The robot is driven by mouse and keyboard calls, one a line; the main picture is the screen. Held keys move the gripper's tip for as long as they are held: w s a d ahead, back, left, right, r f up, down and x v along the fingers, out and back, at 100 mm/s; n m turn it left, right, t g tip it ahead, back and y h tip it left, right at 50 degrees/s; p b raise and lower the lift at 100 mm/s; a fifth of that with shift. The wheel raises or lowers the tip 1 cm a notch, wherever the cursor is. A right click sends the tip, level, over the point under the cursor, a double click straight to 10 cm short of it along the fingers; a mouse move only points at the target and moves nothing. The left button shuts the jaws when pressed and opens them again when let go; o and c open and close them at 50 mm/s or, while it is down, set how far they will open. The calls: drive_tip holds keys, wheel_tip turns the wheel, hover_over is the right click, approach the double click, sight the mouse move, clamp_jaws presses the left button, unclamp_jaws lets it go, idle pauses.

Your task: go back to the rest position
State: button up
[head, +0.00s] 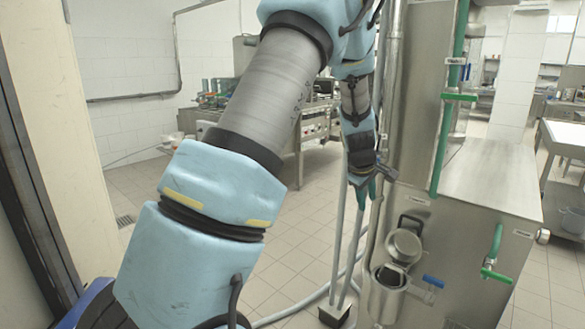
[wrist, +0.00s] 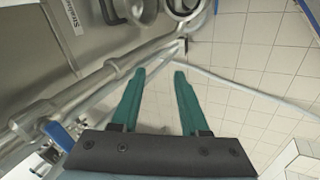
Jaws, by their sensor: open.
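My gripper (wrist: 160,75) is open in the wrist view, with its two green fingers apart and nothing between them. Floor tiles and a grey pipe show beyond the fingertips. In the head view my arm crosses the middle of the picture.
Green-handled valves (head: 495,255) and a blue handle (head: 433,281) stick out from the machine. Thin upright pipes (head: 340,245) and a pale hose (head: 285,316) stand close by. A door frame (head: 30,170) is at the left. Tiled floor (head: 290,245) is free behind.

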drive_tip(key=s+a+r+m+g+y, duration=0.1)
drive_tip(key=s+a+m, duration=0.3)
drive_tip(key=s+a, duration=0.7)
drive_tip(key=s+a+r+m+g+y, duration=0.1)
drive_tip(key=s+a+m, duration=0.3)
drive_tip(key=s+a, duration=0.6)
drive_tip(key=a+y, duration=0.1)
drive_tip(key=a, duration=0.8)
drive_tip(key=shift+s+r+g, duration=0.25)
drive_tip(key=shift+s+g, duration=0.05)
drive_tip(key=shift+s, duration=0.05)
